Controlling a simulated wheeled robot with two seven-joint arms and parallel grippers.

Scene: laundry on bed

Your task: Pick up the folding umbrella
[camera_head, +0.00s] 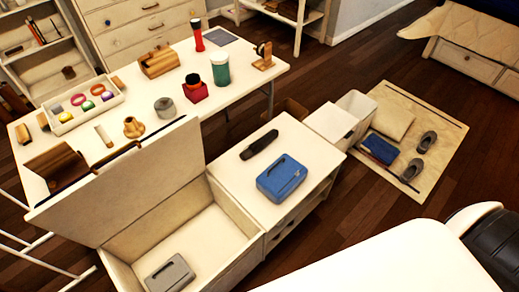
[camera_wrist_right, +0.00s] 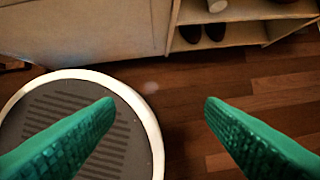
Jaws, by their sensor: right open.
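A dark, slim, rolled object that looks like the folding umbrella (camera_head: 259,144) lies on top of the white cabinet (camera_head: 290,135) in the head view. It lies at a slant, just behind a blue box. My right gripper (camera_wrist_right: 159,102) shows in the right wrist view as two green ridged fingers spread apart with nothing between them. The umbrella is not in that view, so the gripper is away from it. My left gripper is in neither view.
The blue box (camera_head: 281,178) with a handle sits close in front of the umbrella. An open white chest (camera_head: 215,255) with a raised lid stands to the left, holding a grey box (camera_head: 170,274). A crowded white table (camera_head: 235,100) stands behind. Wooden floor lies right.

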